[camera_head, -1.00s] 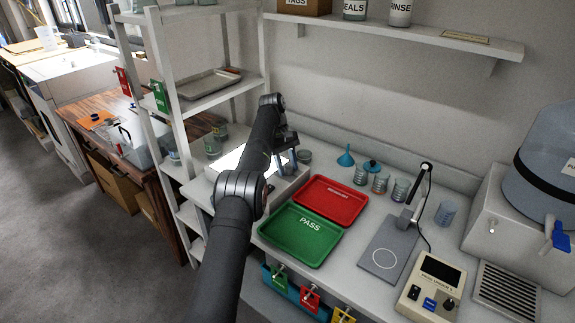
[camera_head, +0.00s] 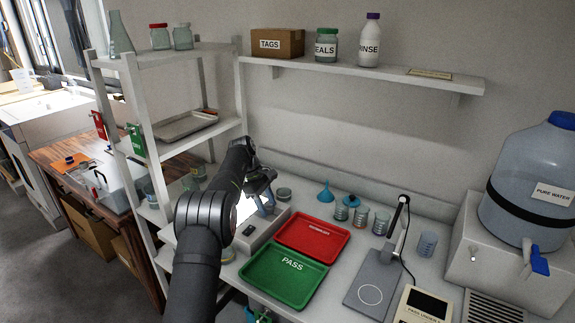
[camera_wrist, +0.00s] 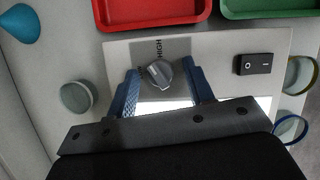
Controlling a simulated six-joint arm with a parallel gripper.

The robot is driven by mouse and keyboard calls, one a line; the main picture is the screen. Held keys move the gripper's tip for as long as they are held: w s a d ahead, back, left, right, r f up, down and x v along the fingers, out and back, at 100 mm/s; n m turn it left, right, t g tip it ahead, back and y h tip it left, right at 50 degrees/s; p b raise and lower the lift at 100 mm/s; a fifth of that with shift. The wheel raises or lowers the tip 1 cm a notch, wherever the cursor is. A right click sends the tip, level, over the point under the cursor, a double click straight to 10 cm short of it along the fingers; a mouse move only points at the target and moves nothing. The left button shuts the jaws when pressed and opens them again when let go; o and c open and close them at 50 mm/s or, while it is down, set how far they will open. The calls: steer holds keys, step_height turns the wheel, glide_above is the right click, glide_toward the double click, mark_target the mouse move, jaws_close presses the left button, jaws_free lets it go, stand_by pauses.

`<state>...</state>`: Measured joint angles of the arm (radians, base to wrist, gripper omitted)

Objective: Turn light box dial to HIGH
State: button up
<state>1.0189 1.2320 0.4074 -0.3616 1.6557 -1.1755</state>
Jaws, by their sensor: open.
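The light box (camera_head: 278,217) is a pale box with a glowing white top, on the bench left of the trays. In the wrist view its front panel (camera_wrist: 214,55) shows a grey dial (camera_wrist: 158,73) with the word HIGH printed beside it. A black rocker switch (camera_wrist: 252,64) sits on the same panel. My gripper (camera_wrist: 160,82) is open, with a blue finger on each side of the dial and visible gaps between fingers and knob. In the head view my gripper (camera_head: 264,190) hangs over the box, and the dial is hidden behind my arm.
A red tray (camera_head: 343,240) and a green PASS tray (camera_head: 285,299) lie right of the box. A small jar (camera_head: 284,194), a blue funnel (camera_head: 326,193) and several beakers stand behind. A white shelf rack (camera_head: 150,120) rises at the left, close to my arm.

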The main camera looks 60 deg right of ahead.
steer(key=n+h, duration=0.1)
steer(key=n, duration=0.2)
steer(key=n+t+h, duration=0.1)
steer(key=n, duration=0.2)
steer(key=shift+s+a+n+h, duration=0.15)
steer(key=shift+a+n+h, duration=0.05)
steer(key=shift+n+h, duration=0.1)
steer(key=v, duration=1.8)
steer(key=s+d+r+m+t+y, duration=0.1)
steer(key=s+d+m+t+y, duration=0.2)
steer(key=s, duration=0.4)
steer(key=s+d+m+t, duration=0.2)
steer(key=s+m+t, duration=0.3)
steer(key=s, duration=0.1)
steer(key=x, duration=0.9)
steer(key=v, duration=0.9)
steer(key=shift+r, duration=0.3)
steer(key=shift+s+d, duration=0.1)
steer(key=shift+s, duration=0.05)
